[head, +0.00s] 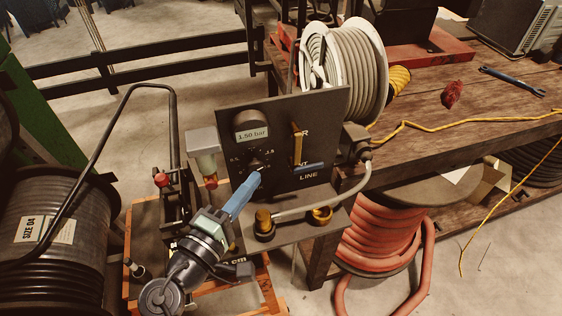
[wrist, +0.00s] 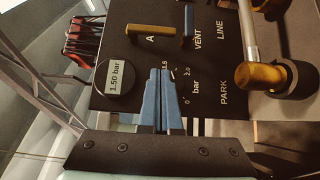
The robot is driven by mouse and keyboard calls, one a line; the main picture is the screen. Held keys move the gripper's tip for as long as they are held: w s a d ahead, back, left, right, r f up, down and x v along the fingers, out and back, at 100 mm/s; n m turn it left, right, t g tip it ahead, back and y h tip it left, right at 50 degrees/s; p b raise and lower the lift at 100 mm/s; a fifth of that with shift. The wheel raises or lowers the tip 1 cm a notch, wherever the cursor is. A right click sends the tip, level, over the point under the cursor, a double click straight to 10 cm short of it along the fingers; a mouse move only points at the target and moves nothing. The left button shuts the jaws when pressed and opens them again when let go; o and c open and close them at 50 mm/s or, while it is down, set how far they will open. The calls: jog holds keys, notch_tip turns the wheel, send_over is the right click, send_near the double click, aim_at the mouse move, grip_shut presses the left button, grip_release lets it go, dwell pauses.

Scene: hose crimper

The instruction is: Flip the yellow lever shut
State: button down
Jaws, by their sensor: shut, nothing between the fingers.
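The yellow lever (head: 297,146) sits on the upper right part of a dark panel (head: 325,115) in the head view and points upright. In the wrist view the panel appears turned, and the yellow lever (wrist: 152,32) lies across it. My gripper (head: 257,175) has blue fingers, pressed together and empty. Its tips are in front of the dial knob (head: 255,163), below and left of the yellow lever and apart from it. In the wrist view my gripper (wrist: 158,73) largely hides the knob. I cannot tell whether the tips touch it.
A blue lever (head: 308,167) lies level below the yellow one, above the word LINE. The gauge (head: 251,131) reads 1.50 bar. A pale hose (head: 325,199) and brass fittings (head: 264,222) stand out below the panel. A hose reel (head: 345,75) stands behind it.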

aim_at(295, 144)
jog(key=x, duration=0.4)
jog(key=shift+r+p, duration=0.15)
jog(key=shift+p, duration=0.15)
jog(key=shift+w+d+p, duration=0.3)
jog(key=shift+d+p, duration=0.05)
jog(key=shift+d, duration=0.6)
jog(key=shift+w+d+p, duration=0.25)
jog(key=shift+d+p, duration=0.05)
jog(key=shift+d, duration=0.65)
